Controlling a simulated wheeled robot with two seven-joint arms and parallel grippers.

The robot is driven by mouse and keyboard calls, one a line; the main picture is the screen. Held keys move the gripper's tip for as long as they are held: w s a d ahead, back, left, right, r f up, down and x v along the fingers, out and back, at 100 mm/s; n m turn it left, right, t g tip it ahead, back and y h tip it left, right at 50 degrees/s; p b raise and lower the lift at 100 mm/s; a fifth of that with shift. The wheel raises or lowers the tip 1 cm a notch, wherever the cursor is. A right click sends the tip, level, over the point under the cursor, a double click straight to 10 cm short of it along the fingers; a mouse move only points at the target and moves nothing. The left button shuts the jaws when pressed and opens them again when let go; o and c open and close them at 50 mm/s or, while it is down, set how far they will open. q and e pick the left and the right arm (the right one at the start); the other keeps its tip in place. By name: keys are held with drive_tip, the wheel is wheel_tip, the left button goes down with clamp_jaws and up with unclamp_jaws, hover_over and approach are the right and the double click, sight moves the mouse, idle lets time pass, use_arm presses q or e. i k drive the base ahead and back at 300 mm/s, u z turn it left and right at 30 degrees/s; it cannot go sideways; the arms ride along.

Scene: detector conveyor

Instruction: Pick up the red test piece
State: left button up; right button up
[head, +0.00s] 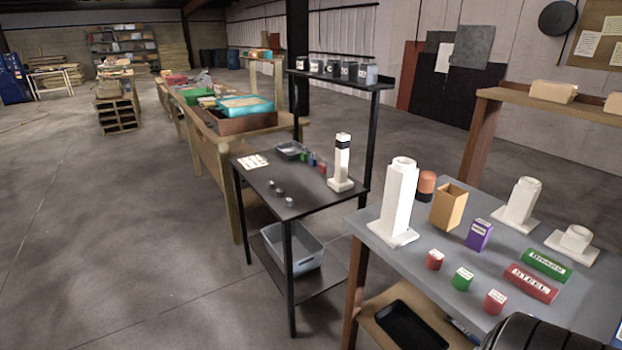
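Small red pieces with pale labelled tops stand on the grey table (400,256) at the right. One red piece (435,260) is near the base of the tall white post, and another red piece (494,302) is nearer the front edge. A green piece (462,279) stands between them. A smaller red piece (322,168) is on the black table, beside blue and green ones. I cannot tell which red piece is the test piece. Neither of my grippers is in view.
The tall white post (399,204), tan open box (448,208), purple box (479,235) and red "STEEL" block (531,284) crowd the grey table. The black table (262,182) stands left of it. A dark ribbed shape (545,333) covers the bottom right. Floor at left is clear.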

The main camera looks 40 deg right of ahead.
sight(434, 262)
drive_tip(key=i, duration=2.4)
drive_tip(key=z, duration=5)
